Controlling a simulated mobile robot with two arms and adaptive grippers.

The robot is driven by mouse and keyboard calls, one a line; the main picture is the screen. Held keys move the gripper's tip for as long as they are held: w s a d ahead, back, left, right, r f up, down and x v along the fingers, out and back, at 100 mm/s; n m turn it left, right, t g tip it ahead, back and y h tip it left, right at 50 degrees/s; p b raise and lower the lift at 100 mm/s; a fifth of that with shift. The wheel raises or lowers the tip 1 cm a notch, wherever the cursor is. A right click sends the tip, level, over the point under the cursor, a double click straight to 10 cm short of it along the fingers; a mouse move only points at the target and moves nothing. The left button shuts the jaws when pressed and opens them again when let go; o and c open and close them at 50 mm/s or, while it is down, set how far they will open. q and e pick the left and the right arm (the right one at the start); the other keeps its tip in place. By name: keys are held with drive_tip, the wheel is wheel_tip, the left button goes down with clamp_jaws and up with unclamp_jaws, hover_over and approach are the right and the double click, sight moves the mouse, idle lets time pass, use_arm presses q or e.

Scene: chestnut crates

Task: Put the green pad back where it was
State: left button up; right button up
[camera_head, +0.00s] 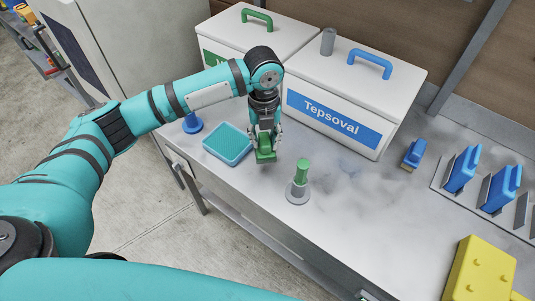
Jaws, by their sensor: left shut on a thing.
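The green pad (265,155) is a small green block. My left gripper (265,138) points down and is shut on it, above or at the grey worktop between the teal square tray (228,143) and the green-handled piece on a round grey base (301,175). I cannot tell whether the pad touches the worktop. The gripper's fingers hide the pad's upper part. My right gripper is not in view.
A white box with a blue Tepsoval label (333,118) and another white box (255,35) with a green handle stand behind. A small blue brush-like piece (414,153), blue pieces in a rack (462,169) and a yellow block (482,270) are at right. The worktop's front middle is clear.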

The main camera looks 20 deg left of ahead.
sight(264, 141)
use_arm(q)
drive_tip(key=f, duration=0.2)
drive_tip(key=s+f, duration=0.1)
drive_tip(key=f, duration=0.1)
drive_tip(key=shift+p, duration=0.3)
wheel_tip(264, 141, down, 2)
drive_tip(key=shift+w+f+p, duration=0.1)
drive_tip(key=shift+f+p, duration=0.05)
drive_tip(key=shift+p, duration=0.15)
drive_tip(key=shift+f, duration=0.55)
drive_tip(key=o, duration=0.9)
drive_tip(key=shift+o, duration=0.6)
drive_tip(key=shift+r, duration=0.35)
wheel_tip(264, 141, up, 10)
drive_tip(key=shift+r+b, duration=0.15)
drive_tip(key=shift+b, duration=1.05)
drive_tip(key=shift+r, duration=0.55)
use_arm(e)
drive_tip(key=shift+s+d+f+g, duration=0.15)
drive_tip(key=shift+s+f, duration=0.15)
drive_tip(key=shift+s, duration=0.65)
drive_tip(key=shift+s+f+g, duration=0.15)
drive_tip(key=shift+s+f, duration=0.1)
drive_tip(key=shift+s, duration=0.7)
